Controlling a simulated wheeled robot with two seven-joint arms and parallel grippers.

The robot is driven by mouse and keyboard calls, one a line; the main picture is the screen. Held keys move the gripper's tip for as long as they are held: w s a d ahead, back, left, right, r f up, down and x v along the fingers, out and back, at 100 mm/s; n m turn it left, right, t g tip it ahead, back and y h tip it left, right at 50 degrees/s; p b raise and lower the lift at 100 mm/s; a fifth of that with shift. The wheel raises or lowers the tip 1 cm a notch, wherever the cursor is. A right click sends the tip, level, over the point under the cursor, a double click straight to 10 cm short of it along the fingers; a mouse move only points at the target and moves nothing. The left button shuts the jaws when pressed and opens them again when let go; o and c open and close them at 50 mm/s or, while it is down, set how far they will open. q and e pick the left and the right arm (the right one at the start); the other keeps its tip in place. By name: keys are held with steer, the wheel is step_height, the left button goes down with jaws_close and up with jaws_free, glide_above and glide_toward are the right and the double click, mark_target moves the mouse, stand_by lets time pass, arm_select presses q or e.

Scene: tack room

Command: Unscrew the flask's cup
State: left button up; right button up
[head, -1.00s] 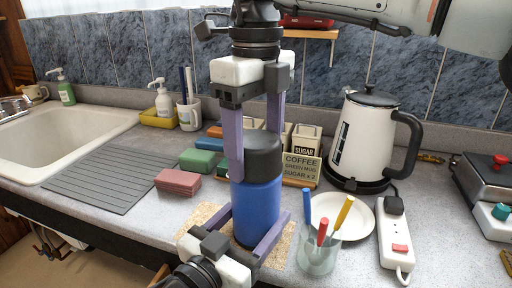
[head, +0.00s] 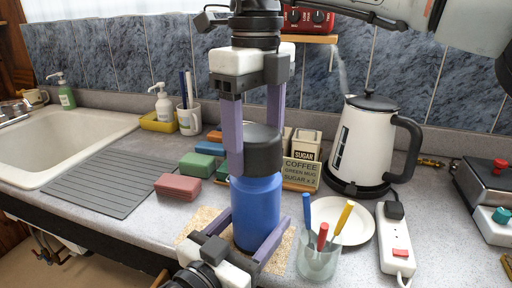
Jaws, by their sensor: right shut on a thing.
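The flask stands upright on the counter, with a blue body (head: 257,205) and a dark grey cup (head: 263,152) on top. My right gripper (head: 252,165) comes down from above and is shut on the cup, one finger on each side. Blue shows just under the cup; I cannot tell whether there is a gap between them. My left gripper (head: 256,228) reaches in low from the front, its fingers on either side of the blue body. Whether they press on it is unclear, as the far contact is hidden.
A glass with coloured sticks (head: 318,258), a white plate (head: 346,218) and a power strip (head: 396,245) stand to the right. A steaming kettle (head: 358,140) is behind them.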

mark_target(256, 132)
steer(key=shift+r, duration=0.2)
steer(key=shift+r, duration=2)
arm_select(q)
steer(key=o, duration=2.2)
